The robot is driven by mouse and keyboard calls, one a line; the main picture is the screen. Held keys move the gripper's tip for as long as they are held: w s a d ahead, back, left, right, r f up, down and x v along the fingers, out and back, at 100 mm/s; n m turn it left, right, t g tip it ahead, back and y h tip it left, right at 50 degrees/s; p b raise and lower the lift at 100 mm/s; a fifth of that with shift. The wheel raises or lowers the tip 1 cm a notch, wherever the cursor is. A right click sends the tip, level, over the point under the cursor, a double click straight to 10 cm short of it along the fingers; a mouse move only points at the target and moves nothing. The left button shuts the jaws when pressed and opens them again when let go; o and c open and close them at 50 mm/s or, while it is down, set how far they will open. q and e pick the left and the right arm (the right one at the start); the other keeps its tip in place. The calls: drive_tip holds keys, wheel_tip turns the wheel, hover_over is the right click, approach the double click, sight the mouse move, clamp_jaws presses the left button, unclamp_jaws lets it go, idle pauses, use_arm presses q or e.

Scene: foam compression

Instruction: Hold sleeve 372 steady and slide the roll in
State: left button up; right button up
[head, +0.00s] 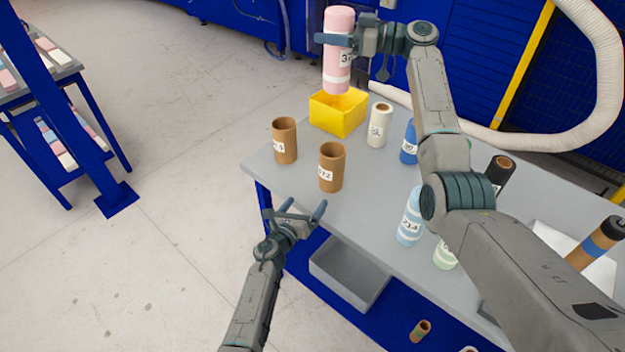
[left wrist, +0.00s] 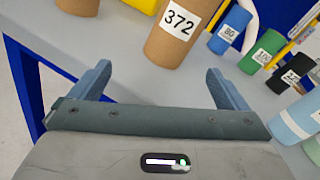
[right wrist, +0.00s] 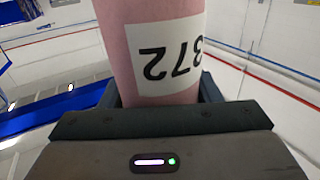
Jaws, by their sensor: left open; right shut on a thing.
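Sleeve 372 is a brown cardboard tube (head: 331,168) standing upright on the grey table, near its left front edge. Its label 372 is plain in the left wrist view (left wrist: 178,38). My left gripper (head: 301,210) is open and empty, in front of the sleeve and apart from it. My right gripper (head: 338,40) is shut on a pink roll (head: 338,72) and holds it upright in the air, above and behind the yellow box. The roll's label 372 shows upside down in the right wrist view (right wrist: 165,50).
Another brown sleeve (head: 285,140) stands left of sleeve 372. A yellow open box (head: 339,112) and a cream roll (head: 379,126) stand behind. Blue (head: 409,143), light blue (head: 409,222) and black (head: 500,172) rolls stand to the right. A grey bin (head: 348,274) lies below the table edge.

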use_arm(q)
wheel_tip(320, 180, up, 6)
drive_tip(key=w+d+m+h, duration=0.1)
drive_tip(key=w+d+m, duration=0.15)
drive_tip(key=m, duration=0.25)
approach(337, 152)
drive_tip(key=shift+t+h, duration=0.3)
drive_tip(key=x, duration=0.6)
drive_tip(key=shift+w+f, duration=0.15)
drive_tip(key=shift+f, duration=0.15)
drive_tip(key=c, duration=1.1)
